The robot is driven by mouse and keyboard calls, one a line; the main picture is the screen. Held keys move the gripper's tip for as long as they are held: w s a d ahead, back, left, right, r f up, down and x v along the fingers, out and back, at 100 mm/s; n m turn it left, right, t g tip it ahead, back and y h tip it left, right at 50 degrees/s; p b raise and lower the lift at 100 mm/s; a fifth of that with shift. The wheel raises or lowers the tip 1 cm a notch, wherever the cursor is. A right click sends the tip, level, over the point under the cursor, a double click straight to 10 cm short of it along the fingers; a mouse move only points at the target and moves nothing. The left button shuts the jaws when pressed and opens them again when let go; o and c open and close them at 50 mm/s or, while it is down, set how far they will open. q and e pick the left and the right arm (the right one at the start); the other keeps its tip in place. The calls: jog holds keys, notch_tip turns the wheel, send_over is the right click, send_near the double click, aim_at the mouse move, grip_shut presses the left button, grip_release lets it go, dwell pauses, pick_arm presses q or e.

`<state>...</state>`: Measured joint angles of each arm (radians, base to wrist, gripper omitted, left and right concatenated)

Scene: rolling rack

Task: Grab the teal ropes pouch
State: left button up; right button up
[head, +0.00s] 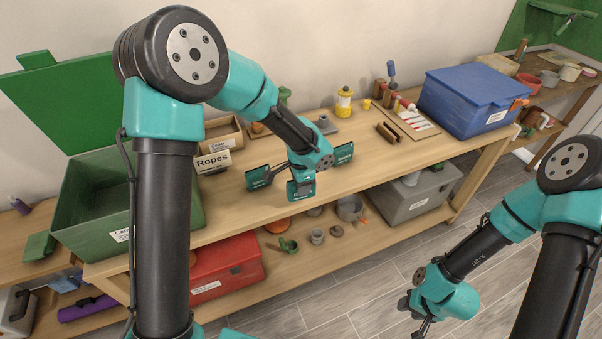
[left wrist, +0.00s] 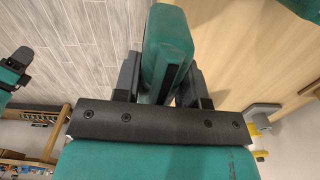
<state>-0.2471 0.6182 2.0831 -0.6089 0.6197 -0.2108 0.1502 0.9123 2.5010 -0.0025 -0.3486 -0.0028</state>
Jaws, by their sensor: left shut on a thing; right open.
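A small teal pouch (head: 258,177) with a pale label shows in the head view just above the bench, left of my left wrist. My left gripper (head: 270,177) is shut on it. In the left wrist view the pouch (left wrist: 166,45) stands edge-on between the two dark fingers of my left gripper (left wrist: 163,85). Its label cannot be read clearly. A sign reading "Ropes" (head: 213,162) stands on the bench to the left, by a wooden tray. My right gripper (head: 414,314) is open and empty, low over the floor at the lower right.
Another teal labelled piece (head: 344,152) shows right of my left wrist. A green bin (head: 75,205) stands left with its lid raised. A blue box (head: 470,100) is at the right. A red box (head: 225,265) and a grey box (head: 415,195) sit on the lower shelf. The front bench strip is clear.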

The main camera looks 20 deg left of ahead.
pick_arm(q)
jog(key=shift+s+d, duration=0.15)
jog(key=shift+s, duration=0.35)
dwell(0.3)
